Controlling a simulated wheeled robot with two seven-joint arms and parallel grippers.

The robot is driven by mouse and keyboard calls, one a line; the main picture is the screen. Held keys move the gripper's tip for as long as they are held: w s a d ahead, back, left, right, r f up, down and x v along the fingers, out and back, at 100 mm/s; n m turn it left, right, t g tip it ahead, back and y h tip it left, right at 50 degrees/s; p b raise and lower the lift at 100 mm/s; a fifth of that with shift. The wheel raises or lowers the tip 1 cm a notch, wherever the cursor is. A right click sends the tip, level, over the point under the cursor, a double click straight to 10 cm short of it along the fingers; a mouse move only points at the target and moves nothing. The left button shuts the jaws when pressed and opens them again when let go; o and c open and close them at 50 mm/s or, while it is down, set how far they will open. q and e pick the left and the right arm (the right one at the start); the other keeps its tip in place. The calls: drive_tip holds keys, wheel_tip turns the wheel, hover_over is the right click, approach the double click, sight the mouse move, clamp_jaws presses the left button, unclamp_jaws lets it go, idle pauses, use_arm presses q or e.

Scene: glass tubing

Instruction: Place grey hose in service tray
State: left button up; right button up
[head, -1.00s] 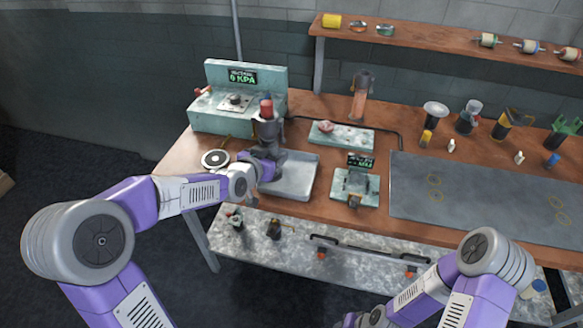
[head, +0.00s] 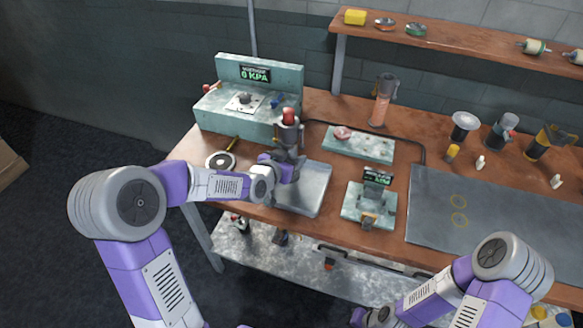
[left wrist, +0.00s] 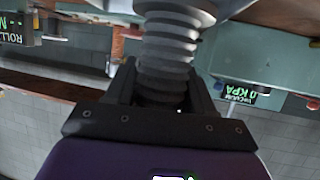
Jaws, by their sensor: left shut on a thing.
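My left gripper (head: 287,166) is shut on the grey hose, a ribbed, corrugated grey piece (left wrist: 165,62) that runs between the dark fingers in the left wrist view. A wider smooth grey collar (left wrist: 180,8) sits at one end of it. In the head view the grey piece (head: 289,138) stands roughly upright above the left part of the grey service tray (head: 312,200). Whether its lower end touches the tray is hidden by the gripper.
A small green fixture (head: 368,203) is to the right, and a green plate (head: 359,144) behind. A dark mat (head: 490,215) covers the right side.

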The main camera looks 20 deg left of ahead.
use_arm(q)
wheel_tip(320, 180, down, 3)
drive_tip(key=shift+f+b, duration=0.15)
drive_tip(key=shift+b, duration=0.25)
drive_tip(key=shift+f, duration=0.1)
drive_tip(key=o, duration=1.3)
drive_tip(key=p+v, duration=0.2)
drive_tip(key=v, duration=1)
